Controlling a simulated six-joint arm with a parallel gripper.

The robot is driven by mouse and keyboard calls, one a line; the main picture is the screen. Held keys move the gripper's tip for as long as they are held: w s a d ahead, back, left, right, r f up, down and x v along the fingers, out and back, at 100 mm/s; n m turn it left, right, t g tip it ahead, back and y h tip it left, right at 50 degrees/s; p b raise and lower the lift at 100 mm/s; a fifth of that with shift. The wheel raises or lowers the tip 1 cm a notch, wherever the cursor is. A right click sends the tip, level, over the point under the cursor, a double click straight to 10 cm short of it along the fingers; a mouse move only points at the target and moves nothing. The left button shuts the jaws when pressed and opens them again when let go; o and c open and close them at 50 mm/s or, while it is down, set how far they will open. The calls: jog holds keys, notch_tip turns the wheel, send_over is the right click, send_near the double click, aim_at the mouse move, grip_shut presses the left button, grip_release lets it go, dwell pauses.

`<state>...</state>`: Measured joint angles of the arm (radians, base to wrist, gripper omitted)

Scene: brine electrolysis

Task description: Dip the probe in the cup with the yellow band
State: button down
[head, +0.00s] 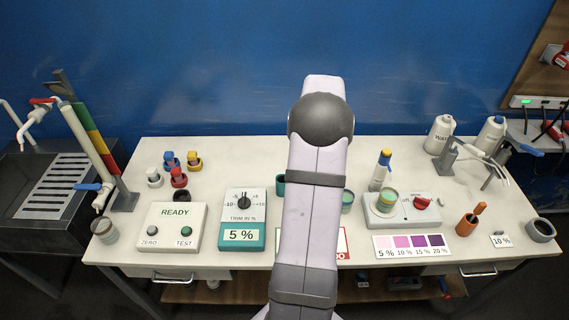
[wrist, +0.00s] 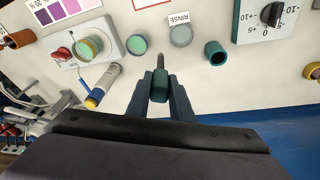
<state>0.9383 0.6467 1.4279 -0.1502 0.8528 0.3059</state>
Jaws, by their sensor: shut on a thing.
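My gripper (wrist: 160,97) is shut on the dark green probe (wrist: 159,80), whose thin grey tip points away from the jaws. In the head view my own arm hides both gripper and probe. The cup with the yellow band (head: 387,201) stands on the white stirrer unit (head: 415,213), right of my arm. In the wrist view this cup (wrist: 89,46) is at the upper left, apart from the probe. Beside it a cup with green content (wrist: 137,44) stands on the table, and a cup (wrist: 181,36) stands by the RINSE label.
An empty-looking teal holder (wrist: 214,51) stands near the trim meter (head: 243,217). The back of the table is mostly clear.

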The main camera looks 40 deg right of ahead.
jog(key=s+d+r+m, duration=0.2)
jog(key=s+d, duration=0.4)
jog(key=s, duration=0.3)
jog(key=s+d+r+m+p, duration=0.1)
jog(key=s+d+r+m, duration=0.1)
jog(key=s+d, duration=0.4)
jog(key=s+m, duration=0.1)
jog(key=s, duration=0.2)
jog(key=shift+d+r+g, duration=0.15)
jog(key=shift+g, duration=0.25)
jog(key=shift+f, duration=0.25)
notch_tip(320, 180, down, 12)
jog(key=b, duration=0.7)
jog(key=shift+d+b, duration=0.2)
jog(key=shift+b, duration=0.2)
jog(key=shift+r, duration=0.25)
dwell(1.8)
